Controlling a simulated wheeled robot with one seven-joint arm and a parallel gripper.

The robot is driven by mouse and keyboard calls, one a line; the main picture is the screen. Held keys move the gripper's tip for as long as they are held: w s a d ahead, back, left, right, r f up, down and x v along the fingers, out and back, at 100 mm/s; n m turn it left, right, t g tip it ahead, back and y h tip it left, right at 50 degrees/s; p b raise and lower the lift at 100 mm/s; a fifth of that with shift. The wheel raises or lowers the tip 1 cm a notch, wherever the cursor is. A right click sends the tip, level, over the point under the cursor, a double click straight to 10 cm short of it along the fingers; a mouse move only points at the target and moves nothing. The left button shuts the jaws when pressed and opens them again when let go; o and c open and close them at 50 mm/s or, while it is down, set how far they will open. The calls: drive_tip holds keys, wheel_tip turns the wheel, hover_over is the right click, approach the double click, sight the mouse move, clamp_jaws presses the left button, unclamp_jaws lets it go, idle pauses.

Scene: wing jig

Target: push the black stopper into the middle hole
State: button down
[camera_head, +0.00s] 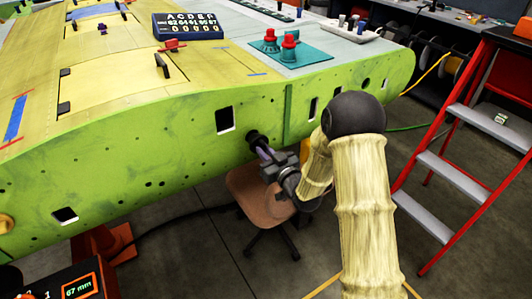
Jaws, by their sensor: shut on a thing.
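The black stopper (254,138) is at the front face of the green wing panel (180,135), just right of a square cut-out (224,120). My gripper (264,152) is shut on the stopper and reaches it from the lower right. The stopper is against or very close to the panel; I cannot tell how far it is in. The hole behind it is hidden by the stopper. Other openings are a tall slot (312,108) to the right and a rectangular cut-out (65,215) at the lower left.
A brown chair (260,190) stands under the panel below my gripper. A red stepladder (455,150) stands at the right. Red-topped items (289,42) on a teal mat (310,56) and a dark number board (188,25) lie on top of the wing.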

sight(259, 144)
drive_tip(key=shift+x, duration=2.1)
drive_tip(key=c, duration=1.4)
unclamp_jaws()
drive_tip(key=shift+o, duration=0.2)
drive_tip(key=shift+s+b, duration=0.15)
drive_tip(key=shift+b, duration=0.15)
drive_tip(key=b+v, duration=0.1)
drive_tip(key=v, duration=1.6)
drive_tip(key=shift+b, duration=0.3)
drive_tip(key=shift+d, duration=0.2)
drive_tip(key=shift+a, duration=0.1)
